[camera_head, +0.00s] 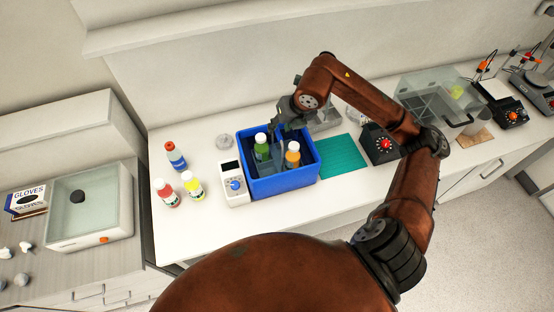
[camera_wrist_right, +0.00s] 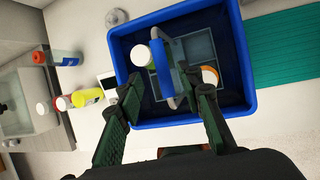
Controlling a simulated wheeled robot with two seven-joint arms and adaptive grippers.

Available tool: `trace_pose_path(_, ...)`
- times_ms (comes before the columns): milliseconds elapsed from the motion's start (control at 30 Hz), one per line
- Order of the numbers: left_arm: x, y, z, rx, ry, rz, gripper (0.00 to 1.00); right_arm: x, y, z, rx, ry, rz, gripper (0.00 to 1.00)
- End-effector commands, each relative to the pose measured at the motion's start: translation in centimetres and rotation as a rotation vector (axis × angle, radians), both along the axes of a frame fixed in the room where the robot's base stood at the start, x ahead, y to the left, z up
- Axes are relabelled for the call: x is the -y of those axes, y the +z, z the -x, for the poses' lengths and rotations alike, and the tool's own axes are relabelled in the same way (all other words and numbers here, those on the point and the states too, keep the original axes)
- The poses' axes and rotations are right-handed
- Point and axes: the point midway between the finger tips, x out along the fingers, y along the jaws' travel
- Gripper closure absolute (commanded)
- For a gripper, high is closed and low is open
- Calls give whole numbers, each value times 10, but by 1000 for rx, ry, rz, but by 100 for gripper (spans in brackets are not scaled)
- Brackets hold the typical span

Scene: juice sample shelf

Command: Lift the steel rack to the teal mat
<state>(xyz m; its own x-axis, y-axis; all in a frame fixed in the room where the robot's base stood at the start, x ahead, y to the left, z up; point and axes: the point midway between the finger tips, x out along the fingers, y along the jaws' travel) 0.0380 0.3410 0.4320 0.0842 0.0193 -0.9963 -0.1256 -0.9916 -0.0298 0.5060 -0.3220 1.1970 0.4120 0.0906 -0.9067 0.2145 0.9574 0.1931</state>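The steel rack (camera_wrist_right: 198,48) stands inside a blue crate (camera_head: 285,187), holding a green bottle with a white cap (camera_head: 262,150) and a bottle with an orange cap (camera_head: 292,155). Its upright handle, with a blue grip (camera_wrist_right: 162,66), shows in the right wrist view. My right gripper (camera_wrist_right: 166,90) is over the crate, its fingers apart on either side of the handle with gaps visible. It also shows in the head view (camera_head: 277,128). The teal mat (camera_head: 343,157) lies bare, directly right of the crate. My left gripper is not in view.
Several loose bottles (camera_head: 193,185) and a white handheld meter (camera_head: 233,184) stand left of the crate. A black device with a red knob (camera_head: 381,146) stands right of the mat. The crate's walls surround the rack.

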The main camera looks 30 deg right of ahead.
Motion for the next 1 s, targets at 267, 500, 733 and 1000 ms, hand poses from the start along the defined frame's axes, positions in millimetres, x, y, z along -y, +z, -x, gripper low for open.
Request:
trace_pose_path(267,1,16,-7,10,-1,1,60,0,-35,-14,-2,0,-4,66)
trace_pose_path(500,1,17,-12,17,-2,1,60,1,-45,-18,0,-1,-2,66)
trace_pose_path(733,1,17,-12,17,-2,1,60,1,-45,-18,0,-1,-2,74)
trace_pose_path(1000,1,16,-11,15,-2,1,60,1,-44,-18,0,-1,-2,93)
